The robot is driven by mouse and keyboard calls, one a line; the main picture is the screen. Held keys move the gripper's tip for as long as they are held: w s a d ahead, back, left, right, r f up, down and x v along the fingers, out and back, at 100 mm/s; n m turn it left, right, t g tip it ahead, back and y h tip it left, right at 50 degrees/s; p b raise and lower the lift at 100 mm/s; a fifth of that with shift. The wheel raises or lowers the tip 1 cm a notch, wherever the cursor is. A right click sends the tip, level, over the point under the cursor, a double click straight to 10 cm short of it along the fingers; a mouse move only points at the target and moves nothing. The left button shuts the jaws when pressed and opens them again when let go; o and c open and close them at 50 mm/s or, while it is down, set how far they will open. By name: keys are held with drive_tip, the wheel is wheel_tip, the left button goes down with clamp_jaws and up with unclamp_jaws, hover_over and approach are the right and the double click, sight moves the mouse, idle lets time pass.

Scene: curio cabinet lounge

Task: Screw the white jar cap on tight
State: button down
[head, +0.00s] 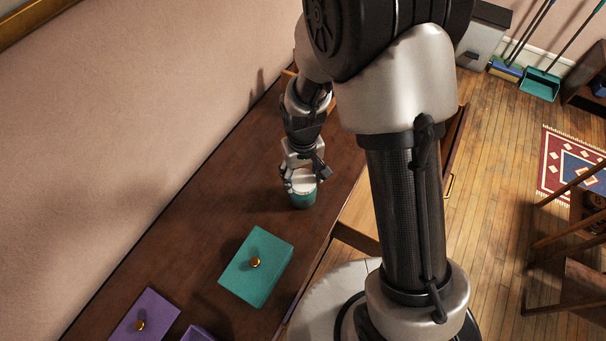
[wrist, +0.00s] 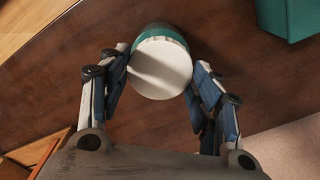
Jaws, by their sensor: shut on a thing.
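The white jar cap (wrist: 160,68) sits on top of a teal jar (head: 303,199) that stands on the dark wooden cabinet top. The cap also shows in the head view (head: 303,184). My gripper (head: 304,183) comes down from above, with its fingers on either side of the cap. In the wrist view my gripper (wrist: 161,76) is shut on the cap, one finger at its left edge and one at its right. The jar's teal side (wrist: 155,32) shows only as a strip behind the cap. The threads under the cap are hidden.
A teal box (head: 257,266) with a gold knob stands on the cabinet top (head: 205,230) in front of the jar. Purple boxes (head: 143,316) stand at the lower left. The wall (head: 120,130) runs along the back edge. Bare wood surrounds the jar.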

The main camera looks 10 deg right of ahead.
drive_tip(key=m, duration=0.6)
drive_tip(key=shift+s+d+f, duration=0.1)
drive_tip(key=shift+s+f, duration=0.2)
drive_tip(key=shift+f, duration=0.1)
drive_tip(key=m, duration=0.7)
drive_tip(key=c, duration=0.9)
unclamp_jaws()
drive_tip(key=shift+c, duration=0.2)
drive_tip(key=o, duration=0.3)
drive_tip(key=shift+w+f, duration=0.1)
drive_tip(key=shift+w, duration=0.1)
drive_tip(key=shift+w+r, duration=0.1)
drive_tip(key=shift+r, duration=0.1)
